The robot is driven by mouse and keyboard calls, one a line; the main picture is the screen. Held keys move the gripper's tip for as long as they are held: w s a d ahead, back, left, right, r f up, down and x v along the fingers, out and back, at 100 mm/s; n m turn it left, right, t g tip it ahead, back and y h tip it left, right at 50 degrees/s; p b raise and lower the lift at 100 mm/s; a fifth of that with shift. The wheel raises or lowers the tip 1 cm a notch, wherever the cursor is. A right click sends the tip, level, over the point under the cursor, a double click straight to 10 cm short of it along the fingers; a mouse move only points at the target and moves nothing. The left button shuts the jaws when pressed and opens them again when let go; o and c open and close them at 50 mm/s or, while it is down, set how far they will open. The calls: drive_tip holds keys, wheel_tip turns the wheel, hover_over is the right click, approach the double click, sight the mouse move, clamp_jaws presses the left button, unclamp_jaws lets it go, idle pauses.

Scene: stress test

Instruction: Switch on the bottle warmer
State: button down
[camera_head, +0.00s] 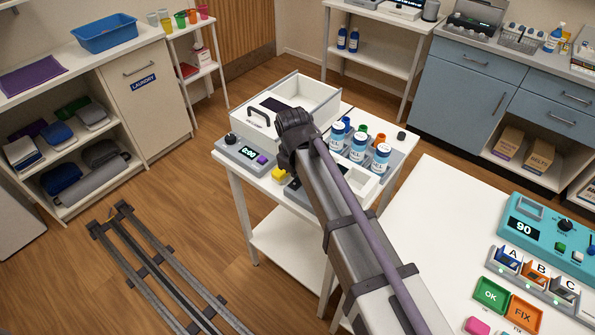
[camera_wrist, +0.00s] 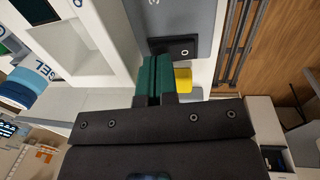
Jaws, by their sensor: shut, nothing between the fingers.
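The bottle warmer seems to be the grey and white unit on the small white table, with a white square well (camera_head: 367,184) and blue-and-white bottles (camera_head: 358,147) at its back. In the wrist view its white frame (camera_wrist: 108,40) and grey panel (camera_wrist: 190,17) show. A black rocker switch (camera_wrist: 184,52) with a round mark sits on the panel's edge. My gripper (camera_wrist: 155,60) has dark green fingers, shut and empty, with the tips close beside the switch; I cannot tell whether they touch. In the head view my arm hides the fingers and the switch.
A yellow block (camera_head: 279,174) lies beside the warmer, also in the wrist view (camera_wrist: 183,80). A timer (camera_head: 245,156) and a white open box (camera_head: 318,100) share the table. A white table (camera_head: 430,220) with a teal device (camera_head: 550,235) stands right. Floor rails (camera_head: 160,265) lie left.

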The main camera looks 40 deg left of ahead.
drive_tip(key=shift+w+f, duration=0.1)
drive_tip(key=shift+f, duration=0.4)
drive_tip(key=shift+w+f+g+b, duration=0.15)
drive_tip(key=shift+f+g+b, duration=0.15)
drive_tip(key=shift+f+b, duration=0.15)
drive_tip(key=shift+d+f+g+b, duration=0.1)
drive_tip(key=shift+d+g+b, duration=0.05)
drive_tip(key=shift+g+b, duration=0.15)
drive_tip(key=shift+d, duration=0.1)
drive_tip(key=shift+s+d, duration=0.1)
drive_tip(key=shift+s, duration=0.1)
